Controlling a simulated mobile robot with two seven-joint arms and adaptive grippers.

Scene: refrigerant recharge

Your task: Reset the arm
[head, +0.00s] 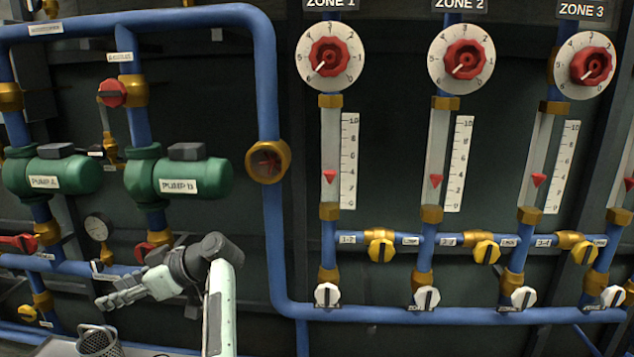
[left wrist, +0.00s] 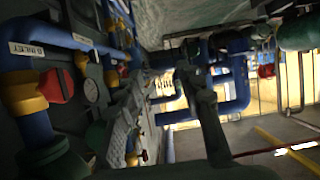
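My left gripper (head: 108,294) is in the lower left of the head view, at the end of my white and dark grey arm. It points left and is below pump B (head: 178,179), in front of the pipe wall. In the left wrist view, its two fingers (left wrist: 168,105) stand apart with nothing between them. It appears open and empty. Whether it touches any pipe is hard to tell, but I see no contact. My right gripper is in neither view.
Pump A (head: 50,176), blue pipes (head: 265,90) and red-handled valves (head: 112,93) line the wall. Zone dials (head: 330,57), flow gauges and yellow valves (head: 381,250) fill the right side. A perforated metal cup (head: 100,342) stands below my left gripper.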

